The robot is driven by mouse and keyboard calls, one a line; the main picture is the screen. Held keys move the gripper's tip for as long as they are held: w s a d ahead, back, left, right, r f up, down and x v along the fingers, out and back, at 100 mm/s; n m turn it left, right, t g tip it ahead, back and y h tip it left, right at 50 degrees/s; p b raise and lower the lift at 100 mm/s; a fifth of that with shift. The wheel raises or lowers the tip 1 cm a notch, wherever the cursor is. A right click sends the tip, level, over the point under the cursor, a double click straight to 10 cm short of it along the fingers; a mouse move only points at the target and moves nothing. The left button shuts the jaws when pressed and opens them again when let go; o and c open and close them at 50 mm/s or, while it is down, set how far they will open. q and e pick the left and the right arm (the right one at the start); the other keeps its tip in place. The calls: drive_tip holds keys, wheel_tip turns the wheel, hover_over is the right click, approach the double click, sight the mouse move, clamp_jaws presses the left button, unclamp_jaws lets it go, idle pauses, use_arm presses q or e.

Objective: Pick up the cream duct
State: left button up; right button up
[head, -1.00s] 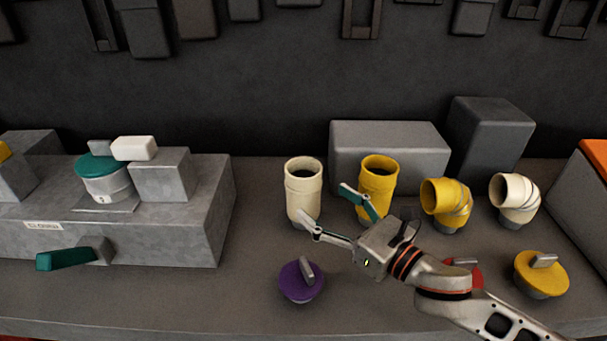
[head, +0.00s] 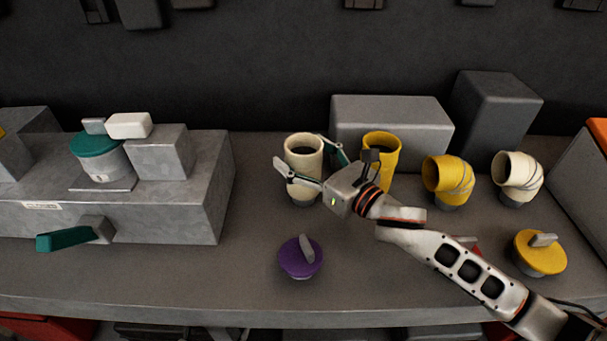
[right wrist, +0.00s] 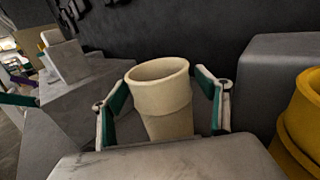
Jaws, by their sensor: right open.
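The cream duct (head: 303,150) is an upright open-topped cylinder on the bench, left of the yellow duct. It also stands in the middle of the right wrist view (right wrist: 164,100). My right gripper (head: 307,163) is open, with one finger on each side of the cream duct. In the right wrist view its teal-padded fingers (right wrist: 164,107) flank the duct, with a visible gap at least on the left. The gripper hides part of the duct's lower body in the head view. A cream elbow (head: 518,176) sits at the right. My left gripper is not in view.
A yellow duct (head: 381,153) stands close on the right, partly behind my right gripper. A yellow elbow (head: 448,179), a purple lid (head: 300,258) and a yellow lid (head: 540,254) are nearby. Grey blocks (head: 391,125) stand behind.

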drive_tip(key=c, duration=1.8)
drive_tip(key=shift+o, duration=0.2)
drive_tip(key=shift+r, duration=0.15)
